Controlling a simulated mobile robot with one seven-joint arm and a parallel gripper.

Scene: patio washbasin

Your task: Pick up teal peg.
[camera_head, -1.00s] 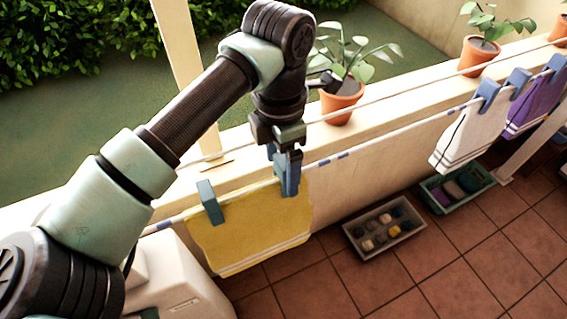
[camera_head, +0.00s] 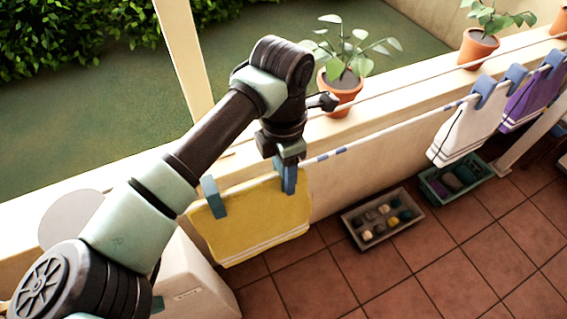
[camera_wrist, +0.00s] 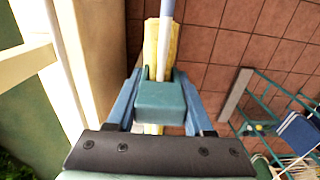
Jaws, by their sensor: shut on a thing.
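The teal peg (camera_wrist: 160,101) is a small block that sits on the white line (camera_wrist: 165,45) in the wrist view, over the yellow towel (camera_wrist: 152,45). My gripper (camera_wrist: 160,84) has one blue finger on each side of it and is shut on it. In the head view my gripper (camera_head: 287,179) reaches down to the right end of the yellow towel (camera_head: 250,228). Its blue fingers and the palm mostly hide the held peg there. Another blue-teal peg (camera_head: 213,197) clips the towel's left end to the line. The towel hangs from the line.
A white towel (camera_head: 466,130) and a purple towel (camera_head: 530,102) hang farther right with blue pegs. Potted plants (camera_head: 340,92) stand on the wall ledge behind. A compartment tray (camera_head: 352,231) and a teal crate (camera_head: 482,187) lie on the tiled floor.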

